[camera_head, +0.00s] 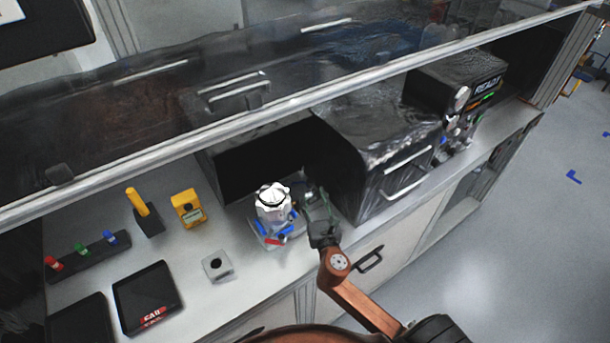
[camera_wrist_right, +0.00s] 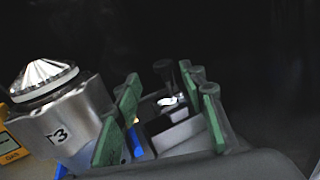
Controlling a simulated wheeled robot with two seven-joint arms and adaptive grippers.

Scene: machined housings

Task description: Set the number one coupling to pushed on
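A silver-white machined housing with a ribbed round top (camera_head: 273,199) stands on a small tray (camera_head: 262,236) in the head view. Blue and red fittings sit around its lower part. In the wrist view the housing (camera_wrist_right: 72,125) is at the left, with a "3" on its face. My right gripper (camera_head: 318,212) is just right of the housing. In the wrist view its green-padded fingers (camera_wrist_right: 165,115) are apart. A grey block-like part and a bit of blue show between or beyond them; I cannot tell whether they touch. I cannot make out the number one coupling. My left gripper is not in view.
A dark box-like machine with a handle (camera_head: 385,160) stands close right of my gripper. A dark opening lies behind the housing. A small grey block (camera_head: 217,265), a yellow meter (camera_head: 187,208) and a red-labelled bin (camera_head: 146,297) stand left. A glass sash edge crosses above.

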